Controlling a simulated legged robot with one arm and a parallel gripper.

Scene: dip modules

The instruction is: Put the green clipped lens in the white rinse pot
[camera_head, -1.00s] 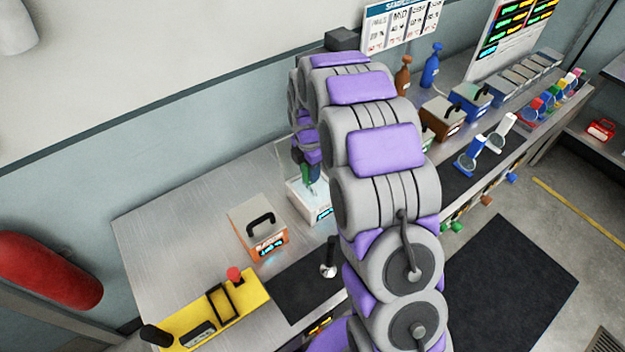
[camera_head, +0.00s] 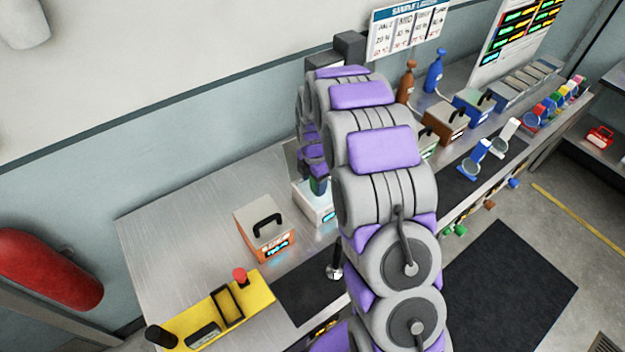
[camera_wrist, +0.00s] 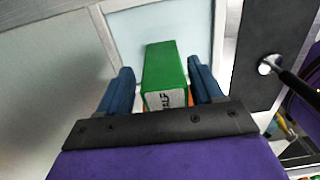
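The green clipped lens shows in the wrist view as a green block (camera_wrist: 165,75) with a white label on its near end. Its lens ring is not clearly visible. My gripper (camera_wrist: 159,66) has its two blue fingers on either side of the block, with narrow gaps showing, so it looks open around it. In the head view the green block (camera_head: 318,186) is just below my gripper (camera_head: 317,176), at the white rinse pot (camera_head: 320,214). Whether the block rests on the pot is hidden. The pot is partly behind my arm.
An orange box with a black handle (camera_head: 263,234) stands left of the pot. A yellow panel with a red button (camera_head: 215,312) and a dark mat (camera_head: 305,292) lie nearer the front. Blue (camera_head: 475,158) and white (camera_head: 506,135) clipped pieces stand at the right.

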